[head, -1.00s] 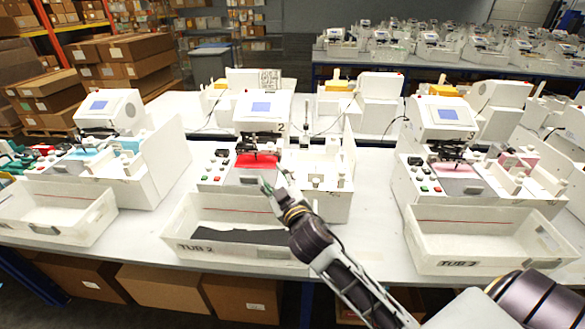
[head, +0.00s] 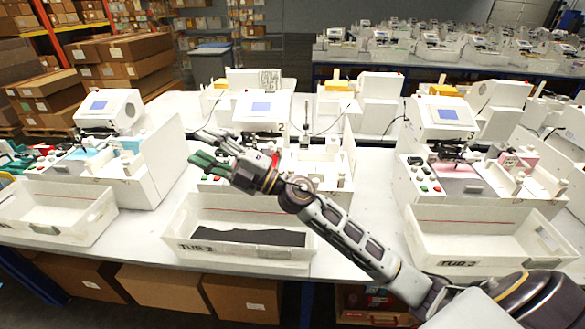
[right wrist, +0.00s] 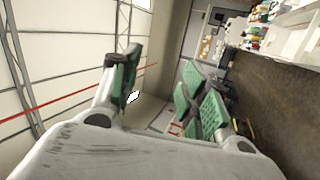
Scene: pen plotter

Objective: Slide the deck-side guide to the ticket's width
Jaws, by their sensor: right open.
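The middle plotter station, marked 2, has a white housing with a blue screen (head: 262,108). My right gripper (head: 205,149) is in front of its deck and left buttons in the head view, with green-padded fingers spread apart and nothing between them. In the right wrist view the open fingers (right wrist: 160,85) frame only distant room. My left gripper is not in view.
Tub 2 (head: 188,246), holding a dark sheet, stands in front of the middle station under my right arm. A tall white panel (head: 349,160) stands at the middle station's right.

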